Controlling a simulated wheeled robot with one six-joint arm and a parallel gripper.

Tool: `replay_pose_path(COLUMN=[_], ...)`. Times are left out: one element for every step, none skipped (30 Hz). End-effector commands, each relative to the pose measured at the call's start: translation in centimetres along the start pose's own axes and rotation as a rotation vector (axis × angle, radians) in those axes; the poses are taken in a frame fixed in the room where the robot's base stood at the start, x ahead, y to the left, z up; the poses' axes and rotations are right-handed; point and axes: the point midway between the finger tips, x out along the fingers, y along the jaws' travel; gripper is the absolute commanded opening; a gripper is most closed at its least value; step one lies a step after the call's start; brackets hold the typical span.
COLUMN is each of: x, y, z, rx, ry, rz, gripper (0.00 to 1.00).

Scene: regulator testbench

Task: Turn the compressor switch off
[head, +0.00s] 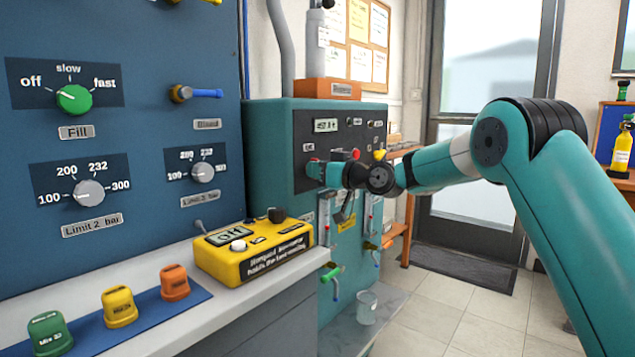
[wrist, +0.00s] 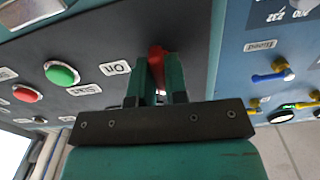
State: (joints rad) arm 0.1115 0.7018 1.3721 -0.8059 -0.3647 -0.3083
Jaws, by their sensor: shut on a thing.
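The compressor switch shows as a red handle (wrist: 156,54) in the wrist view, on a dark panel beside an upside-down "ON" label (wrist: 115,68). My gripper (wrist: 158,72) is shut on it, with one finger on each side. The fingers hide much of the handle, and I cannot tell its exact setting. In the head view my gripper (head: 316,171) is at the left part of the dark panel (head: 303,135) on the teal cabinet (head: 275,125). Only a small bit of red shows there.
In the wrist view a green button (wrist: 62,74) and a red button (wrist: 27,93) sit left of the fingers. In the head view a yellow box (head: 225,262) stands on the bench at lower left. Blue panel (head: 130,130) with knobs is at left; open floor (head: 470,315) lies at right.

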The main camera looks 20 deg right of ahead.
Motion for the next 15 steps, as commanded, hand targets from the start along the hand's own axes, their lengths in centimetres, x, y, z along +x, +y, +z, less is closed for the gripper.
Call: replay_pose_path(x=[-0.02,-0.02,-0.02,-0.02,-0.02,-0.01,-0.01,-0.01,-0.01,-0.01,-0.01,-0.01,-0.01,-0.01,-0.01], y=[0.05,0.05,0.06,0.06,0.06,0.06,0.06,0.06,0.06,0.06,0.06,0.06,0.06,0.06,0.06], z=[0.4,0.38,0.34,0.31,0.29,0.26,0.24,0.22,0.2,0.19,0.17,0.16,0.15,0.15,0.15], rx=[-0.015,-0.024,-0.034,-0.039,-0.044,-0.05,-0.054,-0.057,-0.06,-0.061,-0.062,-0.063,-0.064,-0.064,-0.064], ry=[-0.003,-0.003,-0.003,-0.003,-0.003,-0.003,-0.003,-0.003,-0.004,-0.004,-0.004,-0.004,-0.004,-0.004,-0.004], rz=[0.001,0.001,0.001,0.001,0.001,0.001,0.001,0.001,0.001,0.001,0.001,0.001,0.001,0.001,0.001], gripper=[0.0,0.0,0.0,0.0,0.0,0.0,0.0,0.0,0.0,0.0,0.0,0.0,0.0,0.0,0.0])
